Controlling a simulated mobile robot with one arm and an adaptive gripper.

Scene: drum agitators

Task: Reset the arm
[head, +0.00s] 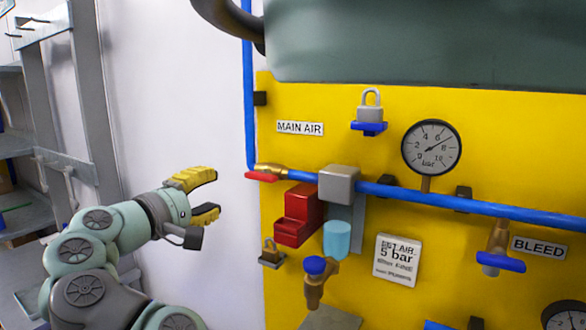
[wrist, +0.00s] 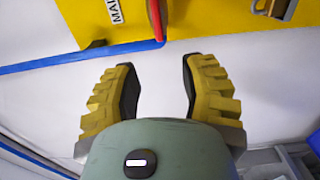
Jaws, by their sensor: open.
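My gripper (head: 212,196) is at the left of the yellow panel (head: 370,95) in the head view, in front of the white wall. Its two yellow ridged fingers are spread apart, with nothing between them. In the wrist view my gripper (wrist: 159,85) also shows open and empty, with the white wall beyond the fingertips. The red valve handle (head: 261,176) on the blue pipe is just right of the fingers in the head view. In the wrist view a red handle (wrist: 156,22) shows beyond the fingertips. I see no contact with it.
A brass padlock (head: 271,250) hangs at the panel's lower left. The blue pipe (head: 450,201) crosses the panel. Grey shelving (head: 88,100) stands at left; white wall lies between.

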